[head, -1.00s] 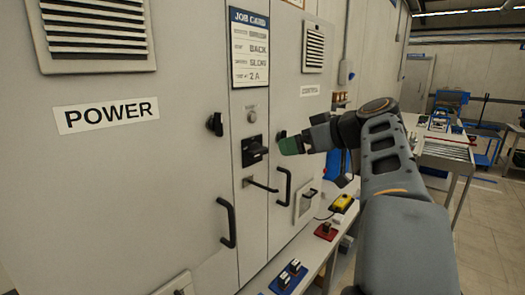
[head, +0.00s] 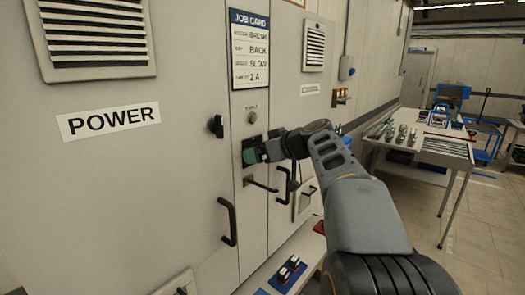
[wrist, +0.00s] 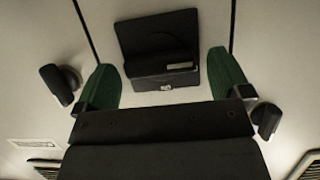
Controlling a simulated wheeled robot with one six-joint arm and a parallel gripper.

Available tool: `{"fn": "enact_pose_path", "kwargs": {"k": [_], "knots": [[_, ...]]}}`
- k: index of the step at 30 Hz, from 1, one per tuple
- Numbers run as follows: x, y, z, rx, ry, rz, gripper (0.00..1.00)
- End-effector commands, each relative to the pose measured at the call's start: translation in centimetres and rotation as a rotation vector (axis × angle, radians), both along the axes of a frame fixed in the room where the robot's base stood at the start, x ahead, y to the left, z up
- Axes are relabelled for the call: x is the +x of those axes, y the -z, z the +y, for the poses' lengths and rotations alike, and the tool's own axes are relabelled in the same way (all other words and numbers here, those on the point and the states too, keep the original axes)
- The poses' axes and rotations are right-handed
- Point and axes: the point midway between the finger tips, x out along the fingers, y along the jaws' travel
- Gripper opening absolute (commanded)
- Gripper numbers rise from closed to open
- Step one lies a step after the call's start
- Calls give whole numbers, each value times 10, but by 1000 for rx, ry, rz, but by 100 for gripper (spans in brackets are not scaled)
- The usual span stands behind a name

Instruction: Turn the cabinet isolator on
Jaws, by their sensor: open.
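The cabinet isolator is a black plate with a thick black handle on the grey cabinet's narrow middle strip. The isolator (wrist: 160,35) shows well in the wrist view, its handle lying across the plate with a pale label beside it. In the head view my gripper (head: 252,155) mostly hides it. My gripper (wrist: 165,80) is open, with one green fingertip on each side of the isolator handle and a gap on both sides. Contact with the handle is not visible. The cabinet's POWER door (head: 120,190) is closed.
Black knobs flank the strip; one sits on the POWER door (head: 216,126). A round grey button (head: 252,117) is above the isolator, a black lever (head: 262,185) below. A door handle (head: 228,222) sticks out. A bench with blue-based parts (head: 290,270) stands below.

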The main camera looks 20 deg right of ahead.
Motion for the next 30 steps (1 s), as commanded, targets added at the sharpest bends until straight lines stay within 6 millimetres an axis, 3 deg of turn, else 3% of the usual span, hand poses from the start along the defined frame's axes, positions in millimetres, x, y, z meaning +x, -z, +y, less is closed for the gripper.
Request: {"fn": "enact_pose_path", "kwargs": {"k": [5, 21, 30], "knots": [[0, 0, 0, 0, 0, 0, 96], [0, 0, 0, 0, -1, 0, 46], [0, 1, -1, 51, -1, 23, 46]]}}
